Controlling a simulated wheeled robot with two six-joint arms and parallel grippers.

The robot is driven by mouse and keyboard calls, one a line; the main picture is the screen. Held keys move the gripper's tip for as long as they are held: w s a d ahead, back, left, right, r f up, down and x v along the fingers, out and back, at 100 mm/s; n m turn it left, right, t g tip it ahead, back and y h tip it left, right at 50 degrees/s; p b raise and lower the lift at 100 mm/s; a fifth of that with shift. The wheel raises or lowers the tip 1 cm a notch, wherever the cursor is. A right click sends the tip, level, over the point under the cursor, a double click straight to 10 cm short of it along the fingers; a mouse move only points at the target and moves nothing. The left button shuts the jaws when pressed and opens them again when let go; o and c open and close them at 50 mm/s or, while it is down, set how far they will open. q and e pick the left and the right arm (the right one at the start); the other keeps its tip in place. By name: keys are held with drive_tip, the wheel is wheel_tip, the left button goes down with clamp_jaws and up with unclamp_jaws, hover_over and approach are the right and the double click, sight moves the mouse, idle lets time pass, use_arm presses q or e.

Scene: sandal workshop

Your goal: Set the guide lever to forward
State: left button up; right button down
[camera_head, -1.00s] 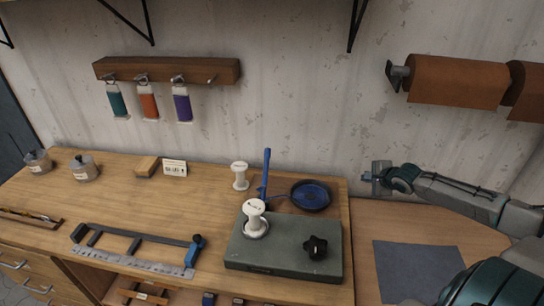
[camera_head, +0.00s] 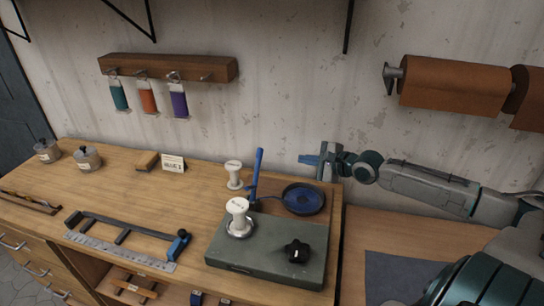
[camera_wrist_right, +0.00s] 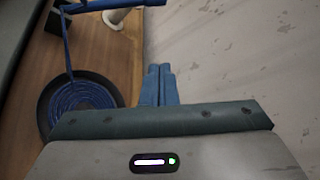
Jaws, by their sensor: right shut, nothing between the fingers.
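The guide lever (camera_head: 257,173) is a blue bar rising from the back of the grey-green machine box (camera_head: 272,258), nearly upright with a slight tilt. In the right wrist view the blue lever (camera_wrist_right: 110,5) crosses the top edge. My right gripper (camera_head: 304,159) is shut and empty, to the right of the lever and apart from it, above the blue coil dish (camera_head: 304,199). Its blue fingers (camera_wrist_right: 157,84) lie together in the right wrist view. My left gripper is not in view.
A black knob (camera_head: 297,250) sits on the machine's top. The wall (camera_head: 290,90) is close behind. A clamp-like frame with a ruler (camera_head: 125,241) lies to the left.

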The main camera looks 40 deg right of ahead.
use_arm(q)
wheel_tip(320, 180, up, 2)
drive_tip(key=p, duration=0.2)
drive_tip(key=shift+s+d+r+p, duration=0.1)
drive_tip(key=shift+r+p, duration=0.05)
drive_tip(key=shift+p, duration=0.15)
use_arm(e)
drive_tip(key=w+a+f, duration=0.1)
drive_tip(key=w+a, duration=0.5)
drive_tip(key=w, duration=0.3)
drive_tip(key=shift+w+f, duration=0.15)
drive_tip(key=shift+w, duration=0.05)
